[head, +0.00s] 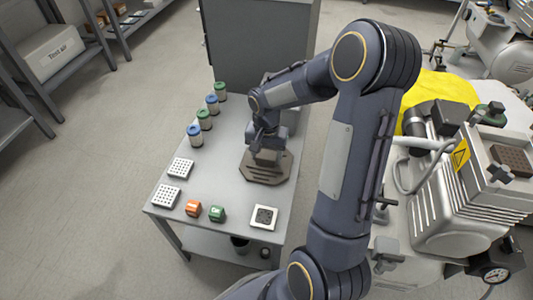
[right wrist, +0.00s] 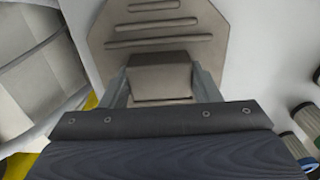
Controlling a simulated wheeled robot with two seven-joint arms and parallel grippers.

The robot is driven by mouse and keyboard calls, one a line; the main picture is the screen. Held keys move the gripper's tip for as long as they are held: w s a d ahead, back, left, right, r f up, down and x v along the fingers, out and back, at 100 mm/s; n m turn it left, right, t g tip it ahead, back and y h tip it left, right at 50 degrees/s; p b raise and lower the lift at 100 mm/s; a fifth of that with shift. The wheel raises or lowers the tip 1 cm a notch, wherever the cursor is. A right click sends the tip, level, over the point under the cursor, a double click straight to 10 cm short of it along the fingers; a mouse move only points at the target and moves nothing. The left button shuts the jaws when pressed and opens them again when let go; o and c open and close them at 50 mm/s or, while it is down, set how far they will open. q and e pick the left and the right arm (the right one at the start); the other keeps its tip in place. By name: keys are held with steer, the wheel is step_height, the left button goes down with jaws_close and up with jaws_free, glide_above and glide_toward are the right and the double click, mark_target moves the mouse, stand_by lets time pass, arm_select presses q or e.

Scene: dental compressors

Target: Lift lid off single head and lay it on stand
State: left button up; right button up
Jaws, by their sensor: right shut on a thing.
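The lid (head: 262,173) is a brownish-grey eight-sided plate with slots and a raised block on top. It is flat, at the near-middle of the grey stand (head: 222,165); I cannot tell whether it rests or hovers just above. My right gripper (head: 267,152) reaches down over it. In the right wrist view, the gripper (right wrist: 162,82) has a finger on each side of the block of the lid (right wrist: 155,30) and is shut on it. The single head (head: 513,160), on the compressor at right, shows a brown, open-looking top. My left gripper is out of view.
Green and blue jars (head: 204,119) line the stand's left side. A tall grey panel (head: 255,45) stands behind.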

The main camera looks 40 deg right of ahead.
steer(key=o, duration=1.9)
steer(key=shift+o, duration=0.2)
steer(key=shift+r+p, duration=3.05)
steer(key=shift+r, duration=0.5)
